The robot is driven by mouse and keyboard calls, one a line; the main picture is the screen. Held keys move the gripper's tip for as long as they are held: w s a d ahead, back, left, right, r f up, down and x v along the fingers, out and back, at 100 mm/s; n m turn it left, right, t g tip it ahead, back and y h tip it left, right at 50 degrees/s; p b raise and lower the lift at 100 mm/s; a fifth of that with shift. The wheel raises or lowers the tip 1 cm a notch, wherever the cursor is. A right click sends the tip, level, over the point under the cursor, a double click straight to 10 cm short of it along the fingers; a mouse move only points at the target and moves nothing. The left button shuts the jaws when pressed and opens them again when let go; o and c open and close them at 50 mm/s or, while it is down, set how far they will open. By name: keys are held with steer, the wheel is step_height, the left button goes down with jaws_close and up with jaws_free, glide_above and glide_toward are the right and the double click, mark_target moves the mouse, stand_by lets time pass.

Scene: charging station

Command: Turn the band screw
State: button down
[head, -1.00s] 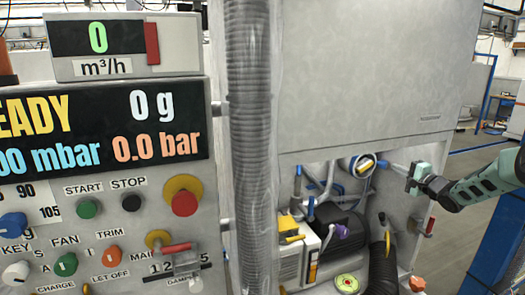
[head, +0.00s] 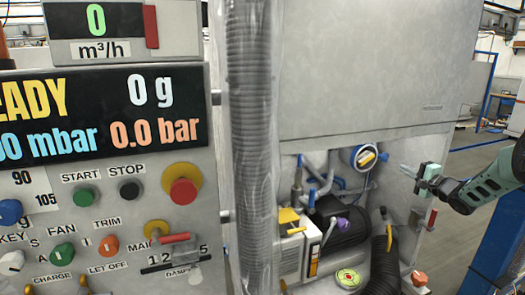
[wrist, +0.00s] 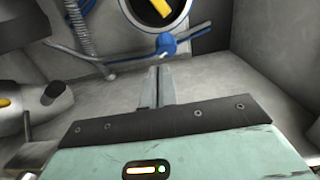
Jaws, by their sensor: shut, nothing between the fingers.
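My gripper (head: 408,172) is at the right of the open machine bay in the head view, its fingers pointing left. In the wrist view its narrow fingers (wrist: 156,82) are shut together with nothing between them. Beyond the tips is a blue screw-like knob (wrist: 166,44) on a thin blue and grey band, below a round port with a yellow handle (wrist: 160,8). The tips look apart from the knob. In the head view the blue-rimmed port (head: 363,157) is left of the fingertips. I cannot tell for certain which part is the band screw.
A black corrugated hose (head: 383,265) stands below my gripper, beside a dark motor (head: 340,228). A ribbed vertical duct (head: 250,150) separates the bay from the control panel (head: 110,165). In the wrist view, a grey cylindrical part (wrist: 45,100) is at left; the right side is bare wall.

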steer(key=w+a+b, duration=0.1)
steer(key=w+a, duration=0.3)
steer(key=shift+a, duration=0.4)
steer(key=shift+w+d+r, duration=0.15)
stand_by(0.6)
steer(key=shift+r+p, duration=0.65)
steer(key=shift+p, duration=0.3)
steer(key=shift+r, duration=0.15)
steer(key=s+d+p, duration=0.2)
steer(key=s+d, duration=0.2)
steer(key=shift+s, duration=0.25)
stand_by(0.6)
